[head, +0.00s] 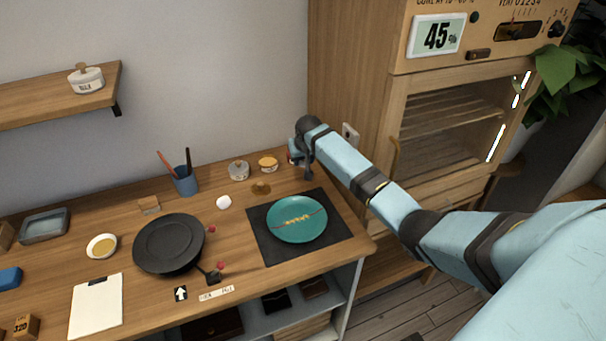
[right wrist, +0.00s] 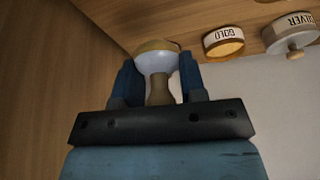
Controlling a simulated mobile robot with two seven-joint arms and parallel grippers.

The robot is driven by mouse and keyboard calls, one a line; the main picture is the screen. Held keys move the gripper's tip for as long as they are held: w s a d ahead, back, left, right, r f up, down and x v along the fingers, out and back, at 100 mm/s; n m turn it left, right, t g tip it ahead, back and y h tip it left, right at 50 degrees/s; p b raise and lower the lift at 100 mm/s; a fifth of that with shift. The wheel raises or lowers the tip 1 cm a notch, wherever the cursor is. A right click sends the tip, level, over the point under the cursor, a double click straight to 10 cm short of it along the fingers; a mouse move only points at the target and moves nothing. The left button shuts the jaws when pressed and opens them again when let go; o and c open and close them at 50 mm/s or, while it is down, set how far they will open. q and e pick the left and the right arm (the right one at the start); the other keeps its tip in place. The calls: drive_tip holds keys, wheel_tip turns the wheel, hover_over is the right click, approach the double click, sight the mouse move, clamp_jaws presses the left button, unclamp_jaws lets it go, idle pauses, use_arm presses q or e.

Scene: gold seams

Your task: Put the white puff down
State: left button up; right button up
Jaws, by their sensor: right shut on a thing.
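My right gripper (head: 298,160) is at the back right of the table, above the surface beside the cabinet. In the right wrist view its two blue fingers (right wrist: 156,80) are shut on the white puff (right wrist: 155,62). The puff has a tan handle and a golden-tan top. In the head view the puff is hidden by the gripper and arm. A teal plate (head: 283,231) with a gold patch and a thin reddish line lies on a dark mat (head: 332,240), in front of the gripper. My left gripper is not in view.
The gold jar (head: 268,164) and silver jar (head: 238,170) stand left of the gripper; a small white ball (head: 224,202) lies nearer. The wooden cabinet (head: 352,75) rises close on the right.

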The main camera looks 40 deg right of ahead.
sight(303, 181)
wheel_tip(303, 181, down, 3)
wheel_tip(303, 181, down, 3)
drive_tip(key=shift+f, duration=0.35)
drive_tip(key=shift+f, duration=0.1)
drive_tip(key=o, duration=0.8)
drive_tip(key=shift+o, duration=0.2)
drive_tip(key=shift+r, duration=0.2)
drive_tip(key=v, duration=1.2)
